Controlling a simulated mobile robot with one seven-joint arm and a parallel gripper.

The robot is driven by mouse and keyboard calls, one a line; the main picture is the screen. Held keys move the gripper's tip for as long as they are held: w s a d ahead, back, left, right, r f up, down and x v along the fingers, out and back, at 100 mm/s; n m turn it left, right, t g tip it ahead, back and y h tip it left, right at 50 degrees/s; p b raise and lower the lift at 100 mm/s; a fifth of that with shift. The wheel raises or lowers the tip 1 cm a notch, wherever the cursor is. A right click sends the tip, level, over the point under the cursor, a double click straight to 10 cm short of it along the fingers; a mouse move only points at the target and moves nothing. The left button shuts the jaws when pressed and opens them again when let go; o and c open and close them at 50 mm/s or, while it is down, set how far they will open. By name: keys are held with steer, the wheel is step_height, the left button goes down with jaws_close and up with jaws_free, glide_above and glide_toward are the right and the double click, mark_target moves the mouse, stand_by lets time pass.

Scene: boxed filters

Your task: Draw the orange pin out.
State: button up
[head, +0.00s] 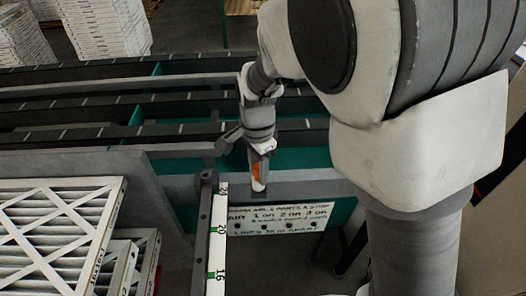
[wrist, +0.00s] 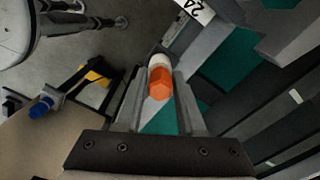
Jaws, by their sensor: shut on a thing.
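The orange pin (head: 256,171) shows in the head view below my gripper (head: 258,160), with a pale part at its lower end. It is at the grey rail, just right of the top of the ruler bar. In the wrist view the orange hexagonal head of the pin (wrist: 160,84) lies between the two fingers of my gripper (wrist: 161,92), with a white collar beyond it. The fingers are shut on the pin. I cannot tell how far its lower end sits in the rail or whether it is clear of it.
A bar with a white ruler strip (head: 217,240) runs toward me, left of the pin. A lettered sign (head: 280,218) hangs right of it. Framed filters (head: 50,230) lie at the left. Dark rails (head: 90,115) cross behind. A blue knob (wrist: 41,107) shows in the wrist view.

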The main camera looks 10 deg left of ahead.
steer(key=o, duration=1)
step_height(320, 180, up, 17)
steer(key=p, duration=0.2)
steer(key=s+d+r+n+t+y, duration=0.1)
steer(key=s+d+r+n, duration=0.1)
steer(key=d, duration=0.5)
steer(key=s+d+r+n+t, duration=0.1)
steer(key=s+d+r+n, duration=0.1)
steer(key=d, duration=0.5)
steer(key=s+d+f+n+t+h, duration=0.1)
steer(key=s+d+n+t, duration=0.2)
steer(key=s+d+n, duration=0.2)
steer(key=shift+s+d+f+t, duration=0.25)
steer(key=shift+s+d+t, duration=0.05)
steer(key=shift+s+d, duration=1.75)
steer(key=shift+w+d, duration=0.1)
steer(key=shift+w, duration=0.05)
